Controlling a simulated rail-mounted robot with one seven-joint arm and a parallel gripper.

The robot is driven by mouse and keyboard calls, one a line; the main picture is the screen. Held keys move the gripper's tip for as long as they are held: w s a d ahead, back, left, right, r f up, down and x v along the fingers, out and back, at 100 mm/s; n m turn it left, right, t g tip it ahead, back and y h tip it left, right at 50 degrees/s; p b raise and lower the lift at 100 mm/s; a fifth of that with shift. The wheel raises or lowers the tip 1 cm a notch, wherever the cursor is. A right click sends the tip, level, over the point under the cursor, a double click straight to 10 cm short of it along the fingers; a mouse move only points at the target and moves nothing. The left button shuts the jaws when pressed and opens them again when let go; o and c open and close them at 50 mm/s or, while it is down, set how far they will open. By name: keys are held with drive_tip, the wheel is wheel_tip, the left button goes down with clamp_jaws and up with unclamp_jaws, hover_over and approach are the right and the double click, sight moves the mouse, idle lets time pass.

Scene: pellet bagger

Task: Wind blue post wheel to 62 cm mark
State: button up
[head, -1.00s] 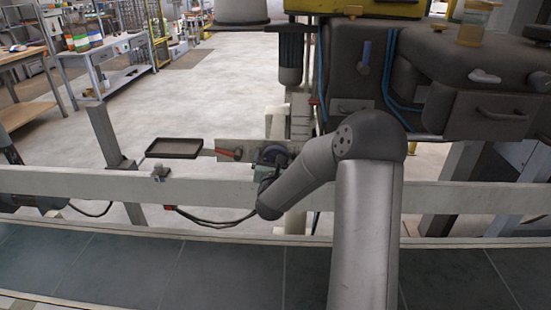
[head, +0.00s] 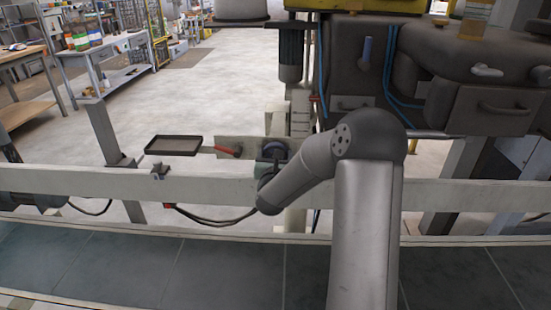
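The blue post wheel (head: 275,149) is a small dark blue disc at the post, just left of my forearm and partly covered. A pale upright post (head: 301,112) rises behind it with faint scale marks, too small to read. My arm reaches over the rail, and its forearm slopes down and left to just below the wheel. The hand end is mostly hidden by the forearm beside the wheel. I cannot make out its fingers, or whether they touch the wheel.
A red-handled lever (head: 227,151) is left of the wheel, with a dark tray (head: 174,145) beyond it. A pale rail (head: 110,181) crosses in front, above a dark conveyor belt (head: 120,265). A dark machine (head: 450,85) with blue hoses stands at right. Open floor lies at back left.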

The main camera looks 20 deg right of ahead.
drive_tip(key=m+b, duration=1.3)
drive_tip(key=m, duration=2.1)
drive_tip(key=shift+f, duration=0.15)
idle(0.5)
drive_tip(key=o, duration=1)
